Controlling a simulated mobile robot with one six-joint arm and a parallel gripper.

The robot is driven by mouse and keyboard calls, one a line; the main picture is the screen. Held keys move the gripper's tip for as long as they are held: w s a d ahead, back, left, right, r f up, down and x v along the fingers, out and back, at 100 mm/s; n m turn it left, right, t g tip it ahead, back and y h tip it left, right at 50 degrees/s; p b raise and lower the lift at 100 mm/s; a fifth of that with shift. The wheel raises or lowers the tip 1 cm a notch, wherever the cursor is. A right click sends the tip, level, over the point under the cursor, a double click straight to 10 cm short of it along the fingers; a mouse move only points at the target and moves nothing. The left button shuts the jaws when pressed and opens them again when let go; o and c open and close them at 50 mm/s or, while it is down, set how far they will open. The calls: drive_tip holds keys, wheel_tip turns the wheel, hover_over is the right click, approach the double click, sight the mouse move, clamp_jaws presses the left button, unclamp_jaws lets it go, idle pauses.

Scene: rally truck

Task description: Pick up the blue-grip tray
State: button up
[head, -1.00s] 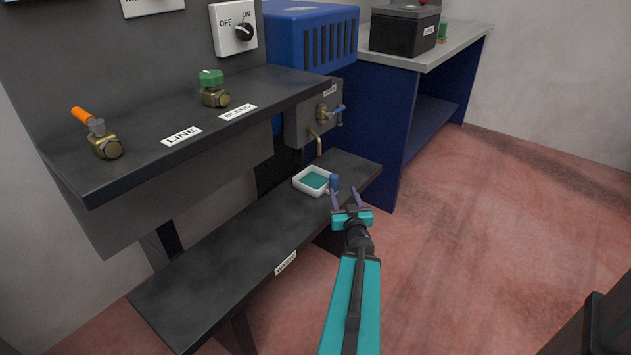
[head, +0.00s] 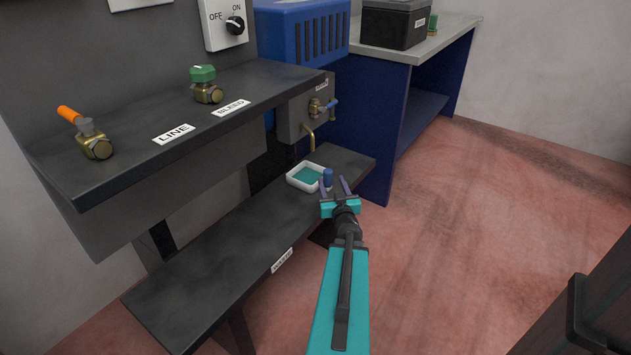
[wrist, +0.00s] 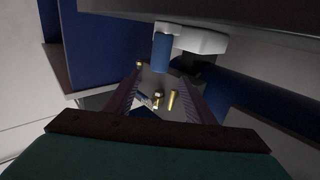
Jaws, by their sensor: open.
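The tray (head: 294,181) is a small white square dish with teal inside. It sits on the lower dark shelf below the brass spout, with its blue grip (head: 328,178) sticking out to the right. In the wrist view the white tray (wrist: 196,40) and its blue grip (wrist: 161,50) show beyond the fingers near the top. My gripper (head: 333,186) is open, its two purple fingers pointing at the grip. In the head view the grip appears between or just behind the fingertips. I cannot tell whether they touch it.
The lower shelf (head: 215,257) is otherwise bare. An upper shelf (head: 130,150) with an orange-handled valve (head: 90,135) and a green-knobbed valve (head: 206,86) overhangs it. A spout (head: 309,137) hangs above the tray. A blue bench (head: 382,130) stands behind; red floor at right is free.

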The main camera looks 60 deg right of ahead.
sight(329, 174)
drive_tip(key=shift+b+x, duration=0.55)
drive_tip(key=shift+x, duration=2.6)
drive_tip(key=shift+f, duration=0.1)
drive_tip(key=shift+d, duration=0.1)
drive_tip(key=shift+w+d+f+b, duration=0.2)
drive_tip(key=shift+w+d+b, duration=0.15)
drive_tip(key=shift+w+d, duration=0.15)
drive_tip(key=shift+w+d+f+b, duration=0.25)
drive_tip(key=shift+w+d+b, duration=0.1)
drive_tip(key=shift+d, duration=0.15)
drive_tip(key=shift+b+x, duration=0.3)
drive_tip(key=shift+x, duration=0.95)
drive_tip(key=shift+r, duration=0.1)
clamp_jaws()
